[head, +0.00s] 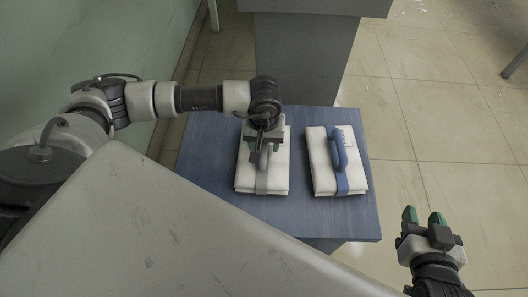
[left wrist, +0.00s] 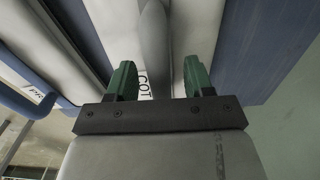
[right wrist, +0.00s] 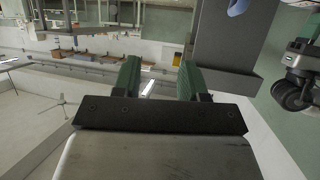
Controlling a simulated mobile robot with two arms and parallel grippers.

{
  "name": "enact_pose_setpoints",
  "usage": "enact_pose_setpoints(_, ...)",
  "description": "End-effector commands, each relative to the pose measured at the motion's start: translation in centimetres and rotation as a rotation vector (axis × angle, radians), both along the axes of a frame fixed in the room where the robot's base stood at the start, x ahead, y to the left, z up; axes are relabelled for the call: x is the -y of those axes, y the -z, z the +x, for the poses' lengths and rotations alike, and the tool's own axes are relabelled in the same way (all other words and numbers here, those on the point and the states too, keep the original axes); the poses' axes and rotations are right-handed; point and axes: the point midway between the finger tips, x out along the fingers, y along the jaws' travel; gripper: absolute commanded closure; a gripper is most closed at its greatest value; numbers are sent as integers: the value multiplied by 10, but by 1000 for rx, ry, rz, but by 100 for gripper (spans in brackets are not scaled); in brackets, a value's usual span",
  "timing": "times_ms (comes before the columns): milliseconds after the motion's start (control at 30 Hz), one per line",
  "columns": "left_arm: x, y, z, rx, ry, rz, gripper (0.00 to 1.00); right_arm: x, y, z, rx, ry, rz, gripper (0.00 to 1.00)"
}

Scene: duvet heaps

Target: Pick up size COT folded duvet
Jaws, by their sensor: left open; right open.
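The COT duvet (head: 245,178) is a white folded bundle with a grey strap and a grey upright handle (head: 264,160). It lies on the left part of the blue table. Its label (left wrist: 143,85), reading COT, shows in the left wrist view between the fingers. My left gripper (head: 264,143) is open above this duvet, pointing down. In the left wrist view its green fingers stand on either side of the grey handle (left wrist: 156,45), with gaps; I cannot tell how deep they reach. My right gripper (head: 424,217) is open and empty, off the table's right side.
A second white folded duvet (head: 322,170) with a blue strap and handle lies to the right on the blue table (head: 210,150); its label (left wrist: 34,93) is partly hidden. A grey block (head: 305,55) stands behind the table. Tiled floor is free at right.

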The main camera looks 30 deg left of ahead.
Motion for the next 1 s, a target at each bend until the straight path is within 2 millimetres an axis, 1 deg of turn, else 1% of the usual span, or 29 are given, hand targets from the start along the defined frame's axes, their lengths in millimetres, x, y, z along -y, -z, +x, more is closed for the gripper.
enact_pose_setpoints(33, 0, 10, -1, -3, -1, 0, 48, -2, -3, 3, 43, -3, 10, 57)
enact_pose_setpoints(167, 0, 21, 0, -1, -1, 0, 48, -5, -14, 8, 124, -8, 30, 57)
enact_pose_setpoints(300, 0, 24, 0, 0, -1, -1, 48, -6, -18, 10, 152, -10, 37, 57)
enact_pose_setpoints(467, 0, 23, 0, 0, -1, -1, 48, -6, -18, 9, 151, -10, 37, 57)
enact_pose_setpoints(800, 0, 23, 0, 0, -1, -1, 100, -6, -18, 9, 150, -9, 36, 57)
enact_pose_setpoints(1000, 0, 22, 0, 2, -1, -1, 100, -6, -18, 9, 150, -9, 36, 57)
